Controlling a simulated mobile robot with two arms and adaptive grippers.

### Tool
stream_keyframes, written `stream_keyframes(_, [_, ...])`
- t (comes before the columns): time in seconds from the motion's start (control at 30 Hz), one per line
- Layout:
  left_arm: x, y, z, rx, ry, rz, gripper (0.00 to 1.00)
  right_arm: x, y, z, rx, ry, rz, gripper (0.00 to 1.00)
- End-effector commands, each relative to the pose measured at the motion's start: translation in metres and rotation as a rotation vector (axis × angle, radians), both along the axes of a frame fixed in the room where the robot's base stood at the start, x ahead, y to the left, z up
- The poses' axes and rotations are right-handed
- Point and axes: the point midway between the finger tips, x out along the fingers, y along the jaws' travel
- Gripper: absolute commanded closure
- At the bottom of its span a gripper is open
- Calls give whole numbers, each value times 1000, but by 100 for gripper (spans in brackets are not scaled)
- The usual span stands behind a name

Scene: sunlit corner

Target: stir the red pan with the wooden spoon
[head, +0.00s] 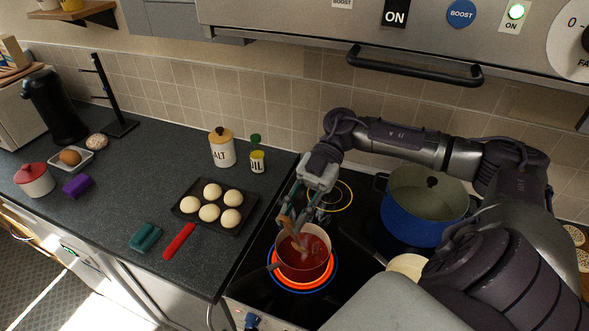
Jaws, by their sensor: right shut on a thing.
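The red pan (303,267) stands on a glowing orange-red hob ring and holds red contents. Its dark handle points to the lower left. My right gripper (304,219) is above the pan's back rim, shut on the wooden spoon (297,238). The spoon is tilted, with its lower part inside the pan's opening; I cannot tell how deep it reaches. The gripper's fingers partly hide the spoon. My left gripper is not in view.
A blue pot (412,226) stands right of the pan, close to my right arm. A cream pan (407,266) lies in front of it. A tray of dough balls (187,217), a red-handled tool (179,241) and a teal object (145,238) lie on the left counter.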

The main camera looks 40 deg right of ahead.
Motion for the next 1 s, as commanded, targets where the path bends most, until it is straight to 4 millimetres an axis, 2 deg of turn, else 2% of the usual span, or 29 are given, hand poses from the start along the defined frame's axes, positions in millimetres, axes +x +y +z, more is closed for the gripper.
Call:
stream_keyframes(0.03, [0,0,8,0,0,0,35,-1,1,8,0,0,1,100])
stream_keyframes(0.53, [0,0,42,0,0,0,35,-9,14,43,1,1,2,100])
stream_keyframes(1.0, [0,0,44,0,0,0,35,-10,16,45,0,1,0,100])
